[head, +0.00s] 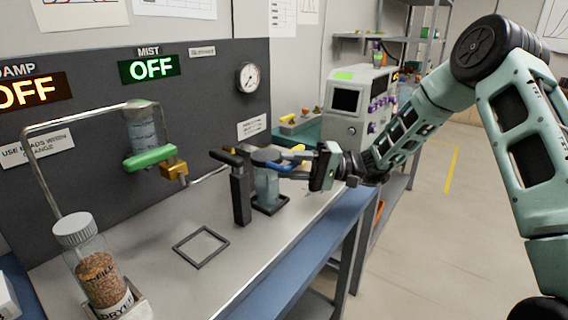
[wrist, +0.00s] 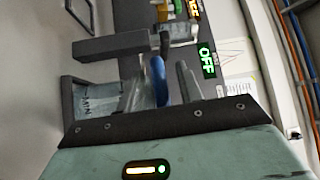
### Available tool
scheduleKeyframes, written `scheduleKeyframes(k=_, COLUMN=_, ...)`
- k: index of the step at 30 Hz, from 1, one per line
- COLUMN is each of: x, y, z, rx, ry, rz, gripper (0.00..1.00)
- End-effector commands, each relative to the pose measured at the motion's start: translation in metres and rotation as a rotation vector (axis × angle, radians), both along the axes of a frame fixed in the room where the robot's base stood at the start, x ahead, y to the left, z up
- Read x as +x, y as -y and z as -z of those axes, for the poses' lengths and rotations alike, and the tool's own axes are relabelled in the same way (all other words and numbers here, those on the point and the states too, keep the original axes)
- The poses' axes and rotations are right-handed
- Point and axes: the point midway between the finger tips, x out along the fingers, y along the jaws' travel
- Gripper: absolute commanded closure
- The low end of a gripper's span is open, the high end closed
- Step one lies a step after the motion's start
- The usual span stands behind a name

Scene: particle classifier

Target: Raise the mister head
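The mister stands on the bench in a black base. Its clear bottle (head: 267,187) also shows in the wrist view (wrist: 95,97), with a partly hidden label. The mister head is the blue-grey top (head: 264,156) beside a black upright post (head: 240,192). A blue curved handle (wrist: 158,80) shows in the wrist view. My gripper (head: 287,167) reaches in from the right at head height. Its fingers are apart, with the blue handle between them and a gap visible on the right side. I cannot tell whether either finger touches it.
A MIST sign (head: 151,68) reads OFF on the dark panel. A green-handled valve (head: 150,157) sits on piping to the left. A capped jar of brown grains (head: 98,275) stands at the front left. A black square outline (head: 201,247) marks clear bench.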

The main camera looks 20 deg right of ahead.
Motion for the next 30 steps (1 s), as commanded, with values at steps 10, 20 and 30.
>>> scheduleKeyframes(k=10, x=0.003, y=-0.018, z=-0.002, rx=0.0, ry=-0.001, rz=0.001, gripper=0.64)
scheduleKeyframes(k=20, x=0.003, y=-0.018, z=-0.002, rx=0.0, ry=0.0, rz=0.001, gripper=1.0)
scheduleKeyframes(k=30, x=0.003, y=-0.018, z=-0.007, rx=0.0, ry=-0.002, rz=0.0, gripper=1.0)
